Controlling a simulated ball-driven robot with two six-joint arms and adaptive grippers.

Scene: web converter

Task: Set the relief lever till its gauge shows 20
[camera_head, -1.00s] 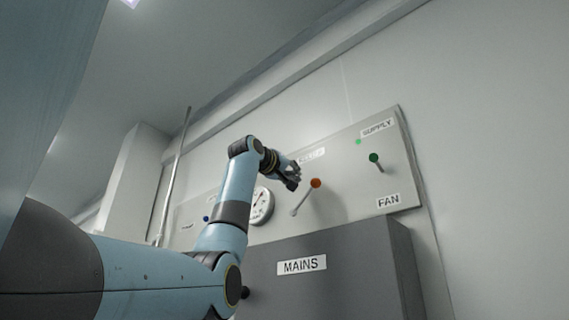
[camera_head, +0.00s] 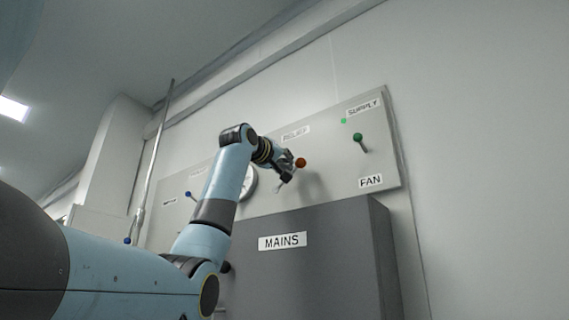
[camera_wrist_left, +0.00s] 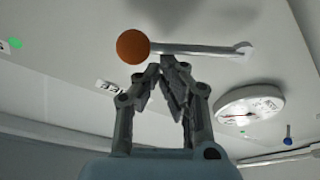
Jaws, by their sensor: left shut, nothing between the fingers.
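The relief lever is a pale rod with an orange ball (camera_head: 300,162), under a faint label (camera_head: 296,133) that seems to read RELIEF. In the left wrist view the orange ball (camera_wrist_left: 133,46) is at the rod's left end, and the rod (camera_wrist_left: 200,49) runs right to its pivot. My left gripper (camera_head: 290,171) is shut and empty, its tips close beside the rod near the ball; I cannot tell if they touch. The round white gauge (camera_head: 249,183) is partly hidden by my left arm. It also shows in the left wrist view (camera_wrist_left: 250,106), too small and slanted to read.
A grey MAINS cabinet (camera_head: 330,255) stands out below the panel. A green-balled lever (camera_head: 357,137) is at the right by the FAN and SUPPLY labels. A blue-balled lever (camera_head: 189,195) is at the left, past the gauge. The wall right of the panel is clear.

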